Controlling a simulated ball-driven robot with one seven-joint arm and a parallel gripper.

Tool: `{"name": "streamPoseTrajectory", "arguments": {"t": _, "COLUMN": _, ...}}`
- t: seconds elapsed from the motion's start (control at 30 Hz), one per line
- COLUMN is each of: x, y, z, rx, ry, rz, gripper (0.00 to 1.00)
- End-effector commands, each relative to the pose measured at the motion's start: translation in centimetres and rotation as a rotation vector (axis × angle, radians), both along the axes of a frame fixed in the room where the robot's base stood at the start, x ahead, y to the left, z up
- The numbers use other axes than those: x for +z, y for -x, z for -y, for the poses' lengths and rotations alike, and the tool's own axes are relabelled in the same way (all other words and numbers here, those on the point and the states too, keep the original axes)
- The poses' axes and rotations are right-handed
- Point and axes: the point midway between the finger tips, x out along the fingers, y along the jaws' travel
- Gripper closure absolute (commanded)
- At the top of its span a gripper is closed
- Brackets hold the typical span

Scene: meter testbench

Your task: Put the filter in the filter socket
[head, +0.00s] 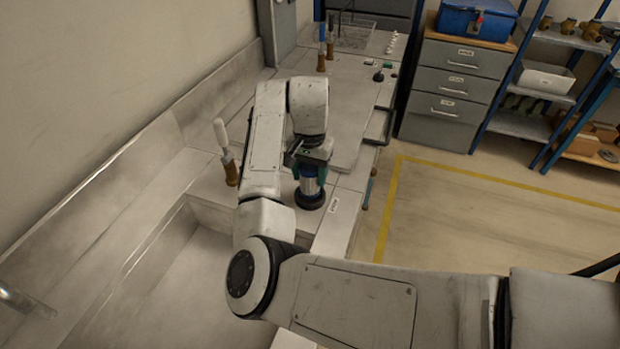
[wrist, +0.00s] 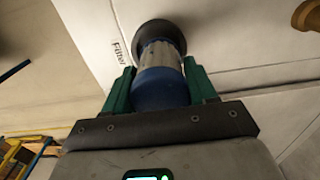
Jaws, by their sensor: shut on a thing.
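My gripper (head: 310,172) points down over the bench. Its green fingers are shut on the filter (head: 311,186), a grey metal cylinder with blue bands, held upright. In the wrist view, the fingers (wrist: 160,70) press on both sides of the filter (wrist: 159,86). The filter's lower end meets the round black filter socket (head: 309,202), which also shows in the wrist view (wrist: 159,33). I cannot tell how deep the filter sits in it. A "Filter" label (wrist: 118,52) is on the bench beside the socket.
A white-topped tube with a brown base (head: 226,155) stands left of my arm. Two more handled tools (head: 325,45) stand at the far end of the bench near a wire basket (head: 350,33). A sink-like recess (head: 170,285) lies at front left. The floor at right is clear.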

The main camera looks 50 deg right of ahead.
Motion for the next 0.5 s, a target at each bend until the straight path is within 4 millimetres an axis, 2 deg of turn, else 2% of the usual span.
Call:
{"name": "streamPoseTrajectory", "arguments": {"t": 0.2, "x": -2.1, "y": 0.1, "z": -0.1, "rx": 0.001, "ry": -0.001, "rz": -0.003, "gripper": 0.84}}
{"name": "streamPoseTrajectory", "arguments": {"t": 0.5, "x": -2.4, "y": 0.1, "z": -0.1, "rx": 0.001, "ry": 0.0, "rz": -0.002, "gripper": 0.84}}
